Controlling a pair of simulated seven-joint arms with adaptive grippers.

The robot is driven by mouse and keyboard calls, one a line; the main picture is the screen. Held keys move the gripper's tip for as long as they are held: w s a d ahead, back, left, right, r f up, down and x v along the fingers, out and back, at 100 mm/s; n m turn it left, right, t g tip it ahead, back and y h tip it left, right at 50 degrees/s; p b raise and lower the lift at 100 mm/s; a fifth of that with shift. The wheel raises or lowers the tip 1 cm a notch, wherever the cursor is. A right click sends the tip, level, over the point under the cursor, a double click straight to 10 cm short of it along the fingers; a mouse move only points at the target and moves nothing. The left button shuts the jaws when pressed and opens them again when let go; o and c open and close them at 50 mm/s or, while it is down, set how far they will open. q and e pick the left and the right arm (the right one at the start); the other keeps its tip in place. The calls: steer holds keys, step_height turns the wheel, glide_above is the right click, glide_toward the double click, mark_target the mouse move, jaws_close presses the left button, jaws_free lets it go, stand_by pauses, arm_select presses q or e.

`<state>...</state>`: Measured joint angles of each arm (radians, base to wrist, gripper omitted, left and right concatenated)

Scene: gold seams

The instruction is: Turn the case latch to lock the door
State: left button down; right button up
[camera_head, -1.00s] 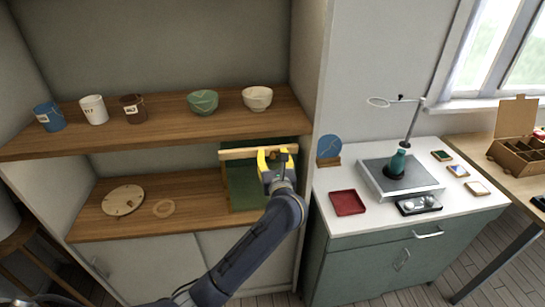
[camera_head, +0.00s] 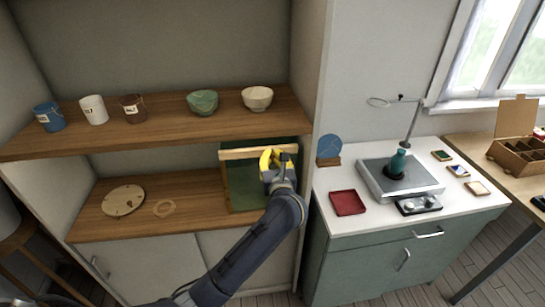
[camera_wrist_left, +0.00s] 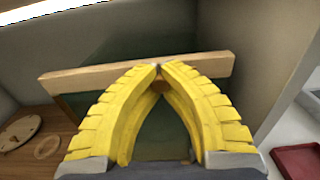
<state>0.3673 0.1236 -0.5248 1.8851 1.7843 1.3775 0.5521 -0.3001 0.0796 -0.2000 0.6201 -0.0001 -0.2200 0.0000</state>
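The green case (camera_head: 243,188) stands at the right end of the lower shelf, with a pale wooden rail (camera_head: 238,153) along its top front. The rail also crosses the left wrist view (camera_wrist_left: 85,78). My left gripper (camera_head: 270,158) is at the right half of the rail. In the left wrist view its yellow fingers (camera_wrist_left: 159,68) come together at the tips, in front of the rail. A small brown piece (camera_wrist_left: 160,87), perhaps the latch, shows just under the tips; the fingers mostly hide it. I cannot tell whether the tips touch it. My right gripper is not in view.
The upper shelf (camera_head: 160,123) lies just above the case, and the cabinet side wall (camera_head: 313,100) is close on the right. A round wooden disc (camera_head: 123,201) and a ring (camera_head: 164,208) lie left of the case. A red tray (camera_head: 347,203) is on the white counter.

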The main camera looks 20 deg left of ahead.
arm_select(q)
steer(key=m, duration=1.3)
steer(key=shift+m, duration=2.3)
steer(key=shift+f, duration=0.1)
steer(key=c, duration=1.3)
jaws_free()
steer(key=shift+s+d, duration=0.1)
